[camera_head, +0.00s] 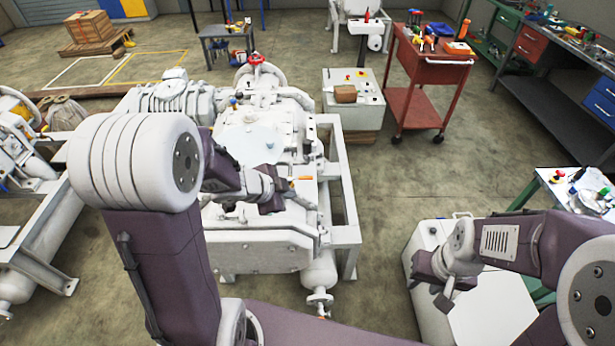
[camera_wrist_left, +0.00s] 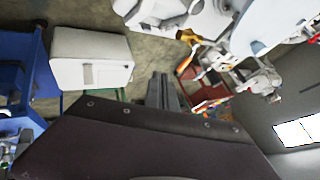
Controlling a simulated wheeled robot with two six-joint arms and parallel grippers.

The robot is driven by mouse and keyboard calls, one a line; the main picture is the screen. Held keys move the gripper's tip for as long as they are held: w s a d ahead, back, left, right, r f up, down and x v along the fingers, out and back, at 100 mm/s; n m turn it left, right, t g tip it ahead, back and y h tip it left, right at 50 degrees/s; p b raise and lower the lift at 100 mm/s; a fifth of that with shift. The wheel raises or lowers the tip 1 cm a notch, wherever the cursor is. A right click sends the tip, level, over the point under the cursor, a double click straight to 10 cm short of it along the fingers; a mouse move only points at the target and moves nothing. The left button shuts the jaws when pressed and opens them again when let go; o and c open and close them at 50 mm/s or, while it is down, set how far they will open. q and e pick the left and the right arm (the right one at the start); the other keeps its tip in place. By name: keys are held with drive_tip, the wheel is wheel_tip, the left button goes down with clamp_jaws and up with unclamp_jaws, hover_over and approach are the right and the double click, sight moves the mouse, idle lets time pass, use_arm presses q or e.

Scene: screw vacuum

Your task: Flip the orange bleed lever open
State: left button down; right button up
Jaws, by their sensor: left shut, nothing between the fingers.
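The white screw vacuum machine (camera_head: 255,240) stands in the middle of the head view. A small orange lever (camera_head: 303,178) shows on its top right side. My left gripper (camera_head: 277,187) is over the machine, just left of the lever; I cannot tell whether they touch. In the left wrist view the fingers (camera_wrist_left: 163,91) are together with nothing between them. Orange bits show past them there, but I cannot tell if one is the lever. My right gripper (camera_head: 444,297) hangs over a white cabinet at the lower right, its fingers too small to judge.
A red valve wheel (camera_head: 257,60) tops the machine's back. A grey frame (camera_head: 345,205) runs along its right side. A white control box (camera_head: 354,107) and a red tool cart (camera_head: 418,90) stand behind on the right. The floor right of the frame is clear.

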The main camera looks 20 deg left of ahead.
sight(301, 178)
use_arm(q)
drive_tip(key=w+f+b, duration=0.2)
drive_tip(key=w+f, duration=0.5)
drive_tip(key=w, duration=0.3)
drive_tip(key=shift+d+f+b, duration=0.15)
drive_tip(key=shift+d+b, duration=0.2)
drive_tip(key=shift+d, duration=0.05)
drive_tip(key=shift+w, duration=0.1)
